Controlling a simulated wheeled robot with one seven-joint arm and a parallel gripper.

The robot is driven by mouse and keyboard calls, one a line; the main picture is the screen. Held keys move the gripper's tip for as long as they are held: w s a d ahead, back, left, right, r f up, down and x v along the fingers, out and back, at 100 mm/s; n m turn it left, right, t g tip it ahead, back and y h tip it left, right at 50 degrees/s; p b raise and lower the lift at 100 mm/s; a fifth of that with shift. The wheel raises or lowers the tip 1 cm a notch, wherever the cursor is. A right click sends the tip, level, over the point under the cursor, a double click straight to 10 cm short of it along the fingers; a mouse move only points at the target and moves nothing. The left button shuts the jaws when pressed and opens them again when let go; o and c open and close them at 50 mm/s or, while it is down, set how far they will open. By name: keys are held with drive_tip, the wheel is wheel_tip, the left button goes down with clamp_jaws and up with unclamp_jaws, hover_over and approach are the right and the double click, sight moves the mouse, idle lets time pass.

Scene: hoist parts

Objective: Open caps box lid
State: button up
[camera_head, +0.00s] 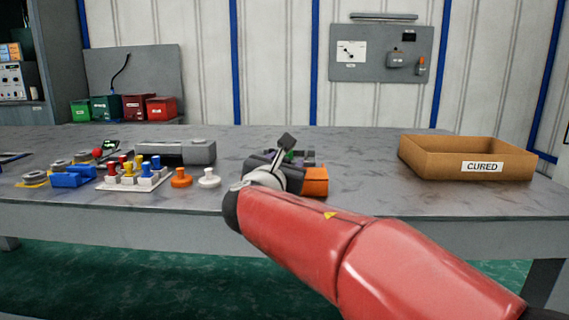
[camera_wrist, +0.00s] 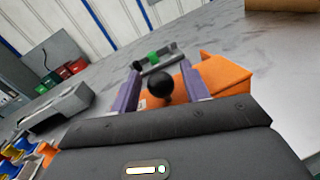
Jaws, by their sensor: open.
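An orange box (camera_head: 315,181), which I take to be the caps box, stands near the table's front edge, partly hidden behind my arm. In the wrist view its orange surface (camera_wrist: 225,76) shows at the right, with faint marking between the fingers. A round black knob (camera_wrist: 160,85) appears between my purple fingers. My gripper (camera_wrist: 159,70) is open, with a finger on each side of the knob; I see no clear contact. In the head view my gripper (camera_head: 291,158) is over the box, mostly hidden by my wrist. Whether the lid is raised is unclear.
Left are a grey block (camera_head: 187,152), a rack of coloured stamp-like pieces (camera_head: 135,178), and orange (camera_head: 181,179) and white (camera_head: 208,179) knobs. Coloured bins (camera_head: 133,107) stand behind. The table between box and tray is clear.

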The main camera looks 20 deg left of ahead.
clamp_jaws()
drive_tip(key=shift+w+a+p, duration=0.2)
drive_tip(key=shift+w, duration=0.55)
drive_tip(key=shift+w+a+p, duration=0.15)
drive_tip(key=shift+w+p, duration=0.05)
drive_tip(key=shift+w, duration=0.5)
unclamp_jaws()
drive_tip(key=shift+s+d+b, duration=0.15)
drive_tip(key=shift+s+b, duration=0.25)
drive_tip(key=shift+s, duration=3.55)
drive_tip(key=shift+o, duration=0.2)
